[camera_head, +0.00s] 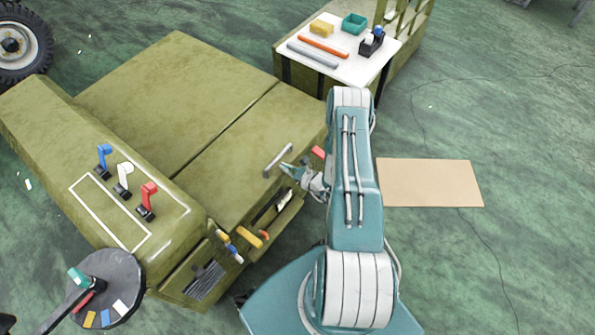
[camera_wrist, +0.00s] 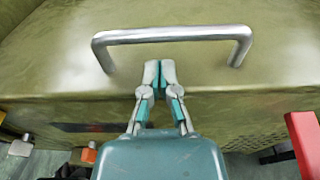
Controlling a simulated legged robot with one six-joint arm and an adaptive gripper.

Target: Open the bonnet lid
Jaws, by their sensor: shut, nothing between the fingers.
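The bonnet lid (camera_head: 225,140) is an olive-green panel lying flat and closed on the chassis frame. A silver bar handle (camera_head: 278,160) stands near its right edge; the handle also spans the upper part of the wrist view (camera_wrist: 172,35). My gripper (camera_head: 287,169) is beside the handle at the lid's edge. In the wrist view my gripper (camera_wrist: 159,72) has its fingertips together and empty, just below the middle of the bar in the picture, apart from it. Contact between the fingertips and the lid surface is hard to tell.
Blue, white and red levers (camera_head: 124,178) stand on the left panel. A red part (camera_head: 318,152) lies right of my gripper. A round grey disc (camera_head: 108,285) is at lower left. A white-topped table (camera_head: 350,68) with small items stands behind. A tan board (camera_head: 430,183) lies on open floor.

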